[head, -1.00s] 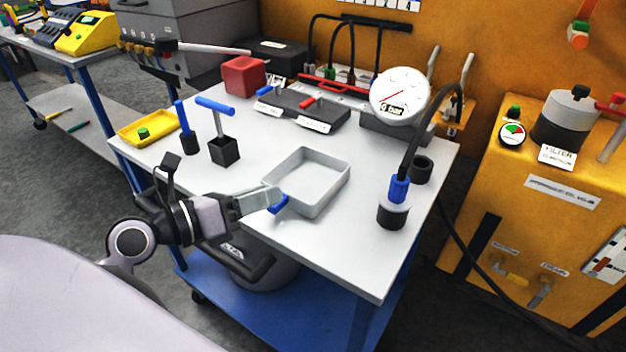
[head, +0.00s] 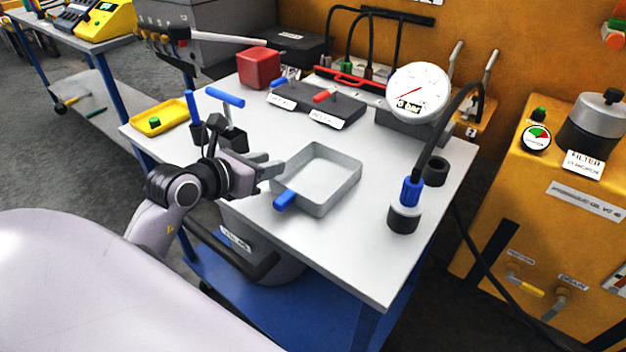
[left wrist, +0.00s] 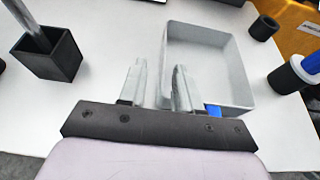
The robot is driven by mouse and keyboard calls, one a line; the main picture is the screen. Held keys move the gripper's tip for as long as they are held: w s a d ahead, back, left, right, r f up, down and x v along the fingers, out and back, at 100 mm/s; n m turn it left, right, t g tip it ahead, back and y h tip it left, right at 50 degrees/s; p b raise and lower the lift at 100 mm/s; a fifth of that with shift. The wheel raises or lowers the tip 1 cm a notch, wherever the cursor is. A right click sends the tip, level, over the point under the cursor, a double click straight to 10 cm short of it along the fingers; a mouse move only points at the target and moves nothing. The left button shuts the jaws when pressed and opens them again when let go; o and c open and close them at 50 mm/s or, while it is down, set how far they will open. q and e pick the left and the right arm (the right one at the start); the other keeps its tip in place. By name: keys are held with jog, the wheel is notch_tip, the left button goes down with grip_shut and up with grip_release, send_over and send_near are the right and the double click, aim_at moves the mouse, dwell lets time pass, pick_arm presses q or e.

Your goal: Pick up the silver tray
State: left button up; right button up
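The silver tray (head: 338,194) is a shallow, empty, square grey tray flat on the white table. A blue tab (head: 285,200) shows at its near left side. In the left wrist view the tray (left wrist: 208,65) lies ahead and to the right, with the blue tab (left wrist: 213,111) beside the right finger. My left gripper (head: 279,166) is at the tray's left side. In the left wrist view its fingers (left wrist: 157,68) are apart, and the tray's left wall shows between them. I cannot tell whether they touch it. My right gripper is not in view.
A black square cup (head: 232,139) with a blue-handled tool stands close behind my left gripper. A black holder (head: 404,219) with a blue-ended hose and a gauge (head: 418,92) stand right of the tray. A red cube (head: 258,68) is farther back.

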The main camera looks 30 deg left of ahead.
aim_at(310, 182)
pick_arm(q)
jog(key=shift+d+x, duration=0.15)
jog(key=shift+x, duration=1.2)
jog(key=shift+d+x, duration=0.1)
jog(key=shift+x, duration=1.2)
grip_shut()
